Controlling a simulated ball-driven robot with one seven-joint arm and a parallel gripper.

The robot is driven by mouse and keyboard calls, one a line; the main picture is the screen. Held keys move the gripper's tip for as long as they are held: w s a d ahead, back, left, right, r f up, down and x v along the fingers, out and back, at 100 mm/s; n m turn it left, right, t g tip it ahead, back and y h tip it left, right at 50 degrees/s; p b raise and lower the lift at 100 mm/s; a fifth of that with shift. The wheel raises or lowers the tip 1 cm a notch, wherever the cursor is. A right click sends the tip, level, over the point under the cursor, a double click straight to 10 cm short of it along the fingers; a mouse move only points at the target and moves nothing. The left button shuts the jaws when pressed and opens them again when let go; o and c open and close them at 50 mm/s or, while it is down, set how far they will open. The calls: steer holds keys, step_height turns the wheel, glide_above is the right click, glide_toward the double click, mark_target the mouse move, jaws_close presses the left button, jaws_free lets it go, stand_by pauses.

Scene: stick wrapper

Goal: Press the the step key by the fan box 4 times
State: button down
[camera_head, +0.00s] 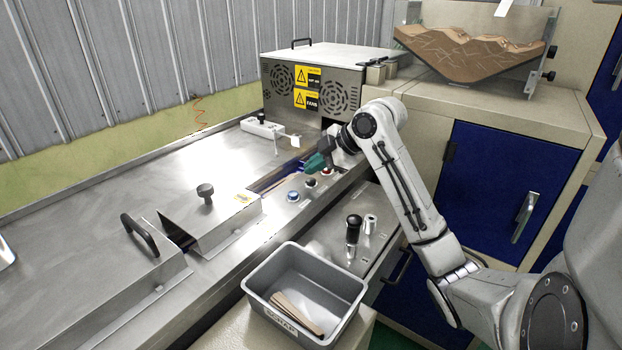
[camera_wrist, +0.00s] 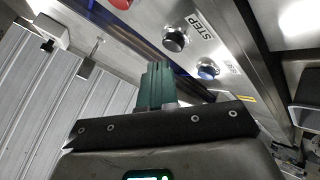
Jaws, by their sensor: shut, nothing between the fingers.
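The step key, a round black button (camera_wrist: 175,40) with a metal rim, has the word STEP beside it in the wrist view. In the head view the black button (camera_head: 311,183) sits on the steel panel between a blue and a red button, in front of the fan box (camera_head: 312,88). My gripper (camera_head: 312,165) has green fingers, close to the black button on its far side in the head view. In the wrist view the closed fingers (camera_wrist: 155,70) show below and left of the key, with nothing between them. A gap shows in the picture; contact is not visible.
A blue button (camera_wrist: 208,70) and a red button (camera_wrist: 122,3) flank the key. A white block with a black knob (camera_head: 263,127) lies behind. A grey bin (camera_head: 252,282) and a black-handled lever (camera_head: 353,228) stand nearer the front. The left steel deck has a hatch with a handle.

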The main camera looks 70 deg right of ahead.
mark_target(314, 181)
steer(key=shift+r, duration=0.1)
steer(key=shift+r+p, duration=1.95)
steer(key=shift+r, duration=0.5)
stand_by(0.8)
